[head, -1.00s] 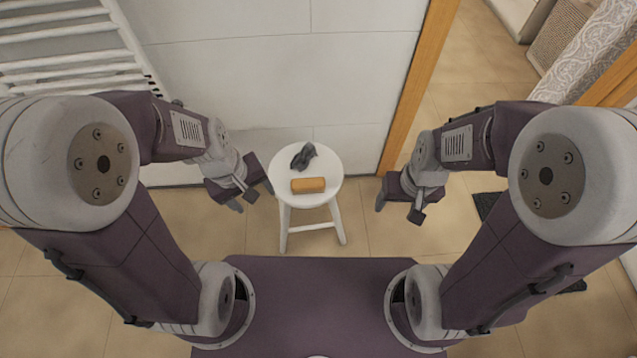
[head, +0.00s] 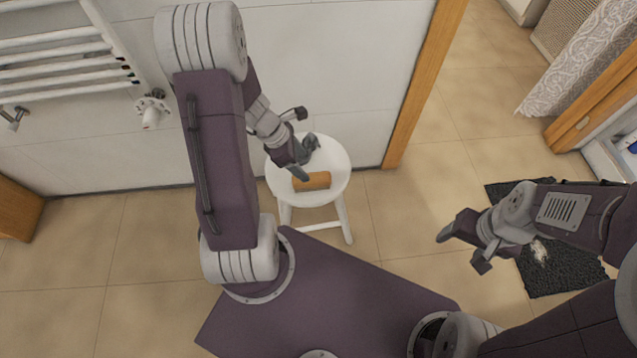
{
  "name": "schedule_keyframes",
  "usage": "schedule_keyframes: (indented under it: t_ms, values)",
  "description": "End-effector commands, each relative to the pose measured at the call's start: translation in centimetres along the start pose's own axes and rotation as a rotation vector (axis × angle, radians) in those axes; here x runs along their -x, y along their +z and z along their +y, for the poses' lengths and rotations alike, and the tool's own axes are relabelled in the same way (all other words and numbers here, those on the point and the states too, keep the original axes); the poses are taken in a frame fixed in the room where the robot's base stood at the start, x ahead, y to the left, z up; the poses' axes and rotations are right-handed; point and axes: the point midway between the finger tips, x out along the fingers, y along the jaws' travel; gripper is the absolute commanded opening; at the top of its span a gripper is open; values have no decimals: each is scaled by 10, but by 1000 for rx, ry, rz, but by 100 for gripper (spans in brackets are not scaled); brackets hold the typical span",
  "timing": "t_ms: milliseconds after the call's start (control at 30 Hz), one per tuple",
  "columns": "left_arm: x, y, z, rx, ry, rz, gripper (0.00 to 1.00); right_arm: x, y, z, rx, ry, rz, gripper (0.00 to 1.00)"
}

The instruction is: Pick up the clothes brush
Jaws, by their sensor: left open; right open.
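The clothes brush, seen as an orange-brown block (head: 316,181), lies on the round white stool (head: 333,196). My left gripper (head: 301,145) is open above the stool's left part. One finger ends close to the brush's upper left end in the picture; I cannot tell whether it touches. My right gripper (head: 460,252) is open and empty over the floor, well to the right of the stool.
A dark grey object (head: 311,143) sits on the stool behind the brush, partly hidden by my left gripper. A white wall stands behind the stool, with a towel radiator (head: 60,62) at left. A dark mat (head: 560,262) lies at right.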

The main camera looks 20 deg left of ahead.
Motion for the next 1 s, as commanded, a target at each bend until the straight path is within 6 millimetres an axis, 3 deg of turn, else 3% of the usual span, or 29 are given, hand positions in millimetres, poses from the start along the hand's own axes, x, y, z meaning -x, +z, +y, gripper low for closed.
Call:
schedule_keyframes:
  t_ms: [133, 367, 533, 800, 1000]
  values:
    - [-4, -1, 0, 0, 1, 0, 66, -3, 0, 0, 0, 0, 0, 69]
    - [-40, -2, 0, -2, 1, 1, 66, -31, 3, 1, 0, 0, 0, 69]
    - [-43, -1, -1, -3, 1, 1, 66, -32, 3, 1, 0, 0, 0, 69]
    - [-91, -4, -4, -4, 0, 1, 66, -72, 7, 1, 0, 0, 0, 69]
    - [-90, -1, -4, -3, 2, 1, 66, -68, 7, 1, 0, 0, 0, 69]
